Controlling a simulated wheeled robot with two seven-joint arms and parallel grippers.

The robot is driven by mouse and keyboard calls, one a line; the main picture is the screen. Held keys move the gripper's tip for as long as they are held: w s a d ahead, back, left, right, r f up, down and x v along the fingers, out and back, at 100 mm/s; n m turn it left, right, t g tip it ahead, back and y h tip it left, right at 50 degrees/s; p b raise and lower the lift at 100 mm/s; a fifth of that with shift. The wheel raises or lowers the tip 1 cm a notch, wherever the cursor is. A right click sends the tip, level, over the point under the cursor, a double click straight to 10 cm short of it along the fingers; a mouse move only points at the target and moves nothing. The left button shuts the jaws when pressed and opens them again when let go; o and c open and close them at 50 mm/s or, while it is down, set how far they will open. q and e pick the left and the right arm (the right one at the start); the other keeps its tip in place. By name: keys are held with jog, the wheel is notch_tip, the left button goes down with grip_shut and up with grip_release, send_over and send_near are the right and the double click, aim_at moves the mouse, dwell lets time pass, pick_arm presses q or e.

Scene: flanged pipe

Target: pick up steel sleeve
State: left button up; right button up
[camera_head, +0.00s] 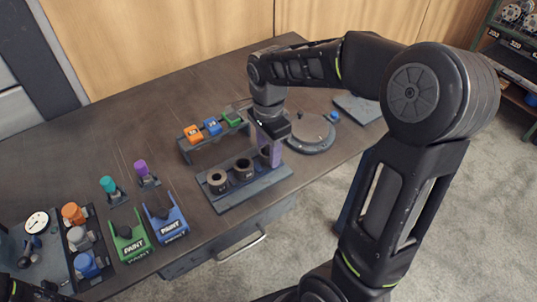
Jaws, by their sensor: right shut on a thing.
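A dark grey rack (232,203) on the workbench carries a row of short dark hollow cylinders, which look like the sleeves. The left one (217,182) and the middle one (243,170) stand free in it. My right gripper (271,150) points down at the rack's right end. It is shut on the rightmost dark sleeve (265,154), which its purple-toned fingers partly cover. The sleeve is still at the rack; whether it is lifted at all I cannot tell. At the bottom left corner a dark part, possibly my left gripper (35,291), shows only in part.
A round grey plate (311,133) lies right of the gripper. Green (130,240) and blue (166,222) paint boxes stand at left. The back left of the bench is clear.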

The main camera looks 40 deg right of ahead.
grip_shut()
notch_tip(320, 180, up, 10)
dwell(0.7)
dwell(0.5)
jog(key=shift+r+p, duration=2.3)
jog(key=shift+r, duration=0.45)
